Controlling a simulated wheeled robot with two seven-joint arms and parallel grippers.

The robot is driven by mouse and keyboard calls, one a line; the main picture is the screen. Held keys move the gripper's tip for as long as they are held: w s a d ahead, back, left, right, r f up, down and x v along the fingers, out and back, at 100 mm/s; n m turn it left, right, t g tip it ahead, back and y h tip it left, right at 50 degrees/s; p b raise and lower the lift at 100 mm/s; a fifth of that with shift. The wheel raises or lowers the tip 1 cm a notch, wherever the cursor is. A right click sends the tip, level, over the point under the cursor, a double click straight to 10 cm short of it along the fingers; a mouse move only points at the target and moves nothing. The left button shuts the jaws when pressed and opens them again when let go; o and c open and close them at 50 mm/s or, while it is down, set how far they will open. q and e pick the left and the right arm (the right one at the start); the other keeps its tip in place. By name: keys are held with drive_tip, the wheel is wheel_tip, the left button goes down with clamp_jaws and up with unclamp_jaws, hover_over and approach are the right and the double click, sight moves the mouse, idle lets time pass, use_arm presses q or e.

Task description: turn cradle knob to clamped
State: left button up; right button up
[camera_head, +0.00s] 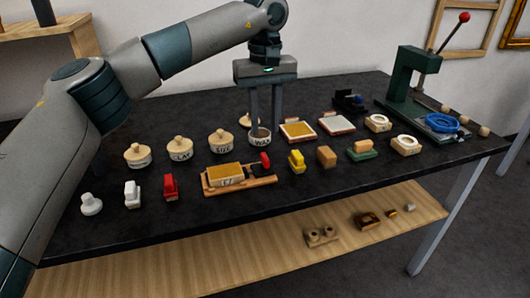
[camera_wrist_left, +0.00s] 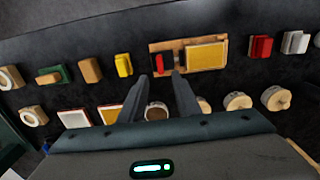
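The cradle (camera_head: 240,187) is a wooden base near the table's front, holding a tan block (camera_head: 225,174). Its red knob (camera_head: 265,161) stands upright at the right end. In the left wrist view the cradle (camera_wrist_left: 153,46) is at top centre, with the red knob (camera_wrist_left: 159,62) left of the block. My left gripper (camera_head: 265,122) points down behind the knob, at the open pot marked WAX (camera_head: 260,139). Its fingers are apart with nothing seen between them. In the left wrist view the fingertips (camera_wrist_left: 160,76) appear just below the knob; contact cannot be told. My right gripper is out of view.
Lidded pots (camera_head: 180,149) stand left of the WAX pot. A yellow piece (camera_head: 296,161) and a wooden block (camera_head: 326,156) sit right of the knob. Framed pads (camera_head: 298,131) lie behind them. A green press (camera_head: 408,85) stands at the far right. Dark tabletop is clear along the front edge.

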sight(265, 156)
use_arm(q)
wheel_tip(265, 156, down, 9)
drive_tip(key=shift+f, duration=0.1)
idle(0.3)
drive_tip(key=shift+c, duration=0.6)
clamp_jaws()
